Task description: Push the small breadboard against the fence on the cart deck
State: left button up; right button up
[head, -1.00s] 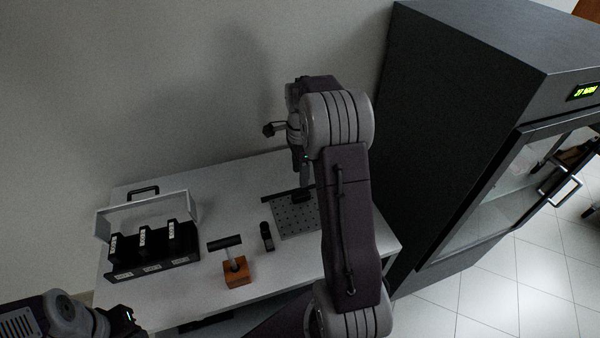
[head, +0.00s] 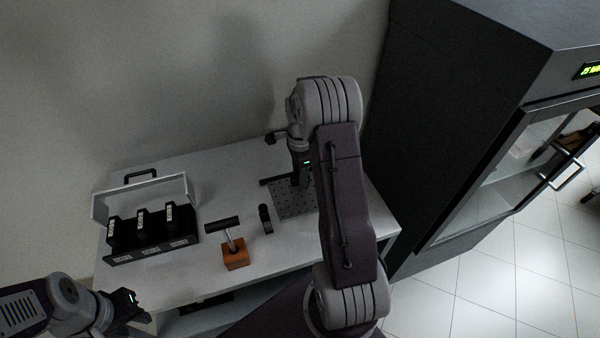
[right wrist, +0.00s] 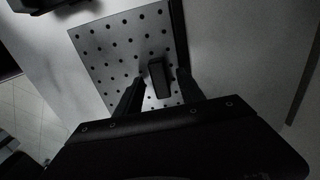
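The small breadboard (head: 292,208) is a grey plate with a grid of holes, lying on the cart deck (head: 200,284). It also shows in the right wrist view (right wrist: 105,45). The fence (head: 268,181) is a dark bar along its back edge; in the right wrist view the fence (right wrist: 179,30) runs close beside the board, and I cannot tell if they touch. My right gripper (right wrist: 162,80) is low over the board, fingers apart on either side of a black block (right wrist: 158,76), with narrow gaps visible. My left gripper (head: 134,299) is at lower left, away from the board; its fingers are unclear.
A black rack in a pale handled frame (head: 150,238) stands at the deck's left. A wooden block (head: 235,255) with a black T-handle and a small black part (head: 265,219) stand left of the board. A dark glass-doored cabinet (head: 450,120) is to the right.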

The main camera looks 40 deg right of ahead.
grip_shut()
dwell(1.1)
jog(key=shift+o, duration=0.9)
grip_release()
